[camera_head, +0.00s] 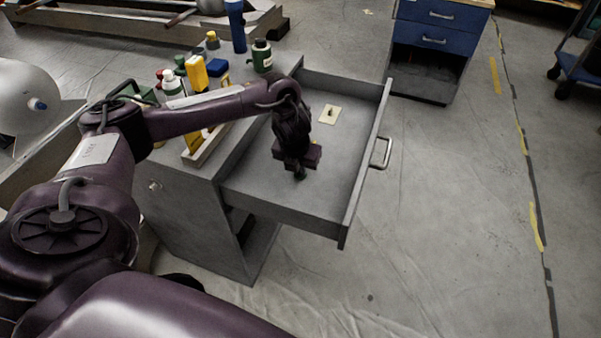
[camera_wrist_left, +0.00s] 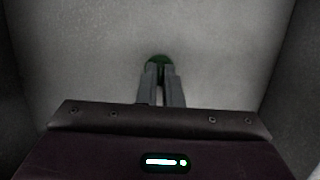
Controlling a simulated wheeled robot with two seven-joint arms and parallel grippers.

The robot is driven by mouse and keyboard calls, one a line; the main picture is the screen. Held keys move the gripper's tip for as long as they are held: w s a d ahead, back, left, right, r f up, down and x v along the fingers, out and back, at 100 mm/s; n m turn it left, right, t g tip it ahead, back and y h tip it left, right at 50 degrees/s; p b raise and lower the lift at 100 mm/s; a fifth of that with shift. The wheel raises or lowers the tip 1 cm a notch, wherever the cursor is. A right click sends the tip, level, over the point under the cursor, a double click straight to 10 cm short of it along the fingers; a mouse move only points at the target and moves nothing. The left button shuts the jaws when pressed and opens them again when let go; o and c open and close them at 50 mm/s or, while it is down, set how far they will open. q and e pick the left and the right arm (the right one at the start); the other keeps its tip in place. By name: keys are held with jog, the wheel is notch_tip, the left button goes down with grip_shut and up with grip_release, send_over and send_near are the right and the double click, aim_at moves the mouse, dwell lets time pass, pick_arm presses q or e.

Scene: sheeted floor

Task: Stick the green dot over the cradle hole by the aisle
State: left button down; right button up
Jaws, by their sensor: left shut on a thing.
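My left gripper (camera_head: 299,174) reaches down into the open drawer (camera_head: 367,135) of the grey cabinet. In the left wrist view its two narrow fingers (camera_wrist_left: 160,72) are close together on the green dot (camera_wrist_left: 157,60), a dark green round piece at their tips. The dot is just above or against the drawer's bare grey floor; I cannot tell which. The head view hides the dot behind the gripper. A cradle-like frame (camera_head: 130,30) lies on the floor at the upper left, but I cannot make out a hole in it. My right gripper is not in view.
Bottles, a yellow container (camera_head: 196,72) and a dark green jar (camera_head: 262,56) crowd the cabinet top. A cream card (camera_head: 329,114) lies in the drawer. A blue-drawered cabinet (camera_head: 428,40) stands behind, a cart (camera_head: 578,66) at right. The floor right of the drawer is clear.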

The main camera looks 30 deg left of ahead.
pick_arm(q)
jog(key=shift+r+p, duration=1.7)
jog(key=shift+r, duration=0.3)
jog(key=shift+r, duration=0.1)
notch_tip(320, 180, up, 4)
jog(key=p, duration=0.3)
jog(key=shift+p, duration=0.4)
jog(key=shift+d, duration=0.1)
